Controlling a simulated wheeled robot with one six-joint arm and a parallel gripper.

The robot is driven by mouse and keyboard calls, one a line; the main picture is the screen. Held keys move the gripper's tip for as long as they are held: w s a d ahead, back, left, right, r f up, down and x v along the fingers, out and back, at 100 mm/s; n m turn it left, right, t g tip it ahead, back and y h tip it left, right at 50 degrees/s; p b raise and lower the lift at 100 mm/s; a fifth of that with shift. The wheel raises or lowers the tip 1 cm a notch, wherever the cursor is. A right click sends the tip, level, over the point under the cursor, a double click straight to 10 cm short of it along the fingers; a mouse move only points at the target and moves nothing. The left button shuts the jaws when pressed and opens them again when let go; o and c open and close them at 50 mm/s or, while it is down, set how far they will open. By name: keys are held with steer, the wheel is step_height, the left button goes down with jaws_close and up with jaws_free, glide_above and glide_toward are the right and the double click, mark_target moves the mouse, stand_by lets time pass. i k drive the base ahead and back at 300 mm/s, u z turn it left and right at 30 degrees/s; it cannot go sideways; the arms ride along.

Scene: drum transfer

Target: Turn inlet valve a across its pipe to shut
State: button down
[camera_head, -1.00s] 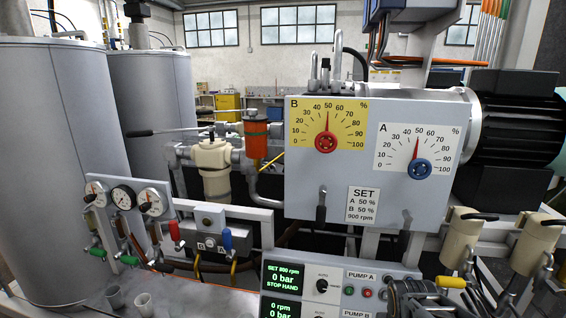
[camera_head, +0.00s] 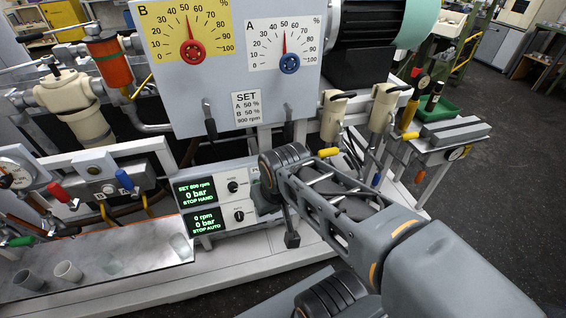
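Two black levers hang under the grey dial box, one at the left (camera_head: 210,125) and one at the right (camera_head: 288,131). I cannot tell from the labels which handle is inlet valve a. My arm crosses the lower right in front of the pump panel. I cannot make out my gripper's fingers.
The pump panel (camera_head: 204,190) has green displays reading 0 bar. A marble-like shelf (camera_head: 130,257) with small cups is at lower left. A green tray (camera_head: 440,112) and a grey vice-like block (camera_head: 455,133) stand at the right. Dark floor (camera_head: 500,190) is open at the right.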

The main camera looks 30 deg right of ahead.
mark_target(377, 178)
steer(key=z, duration=2.55)
steer(key=i, duration=0.4)
steer(key=u, duration=1.35)
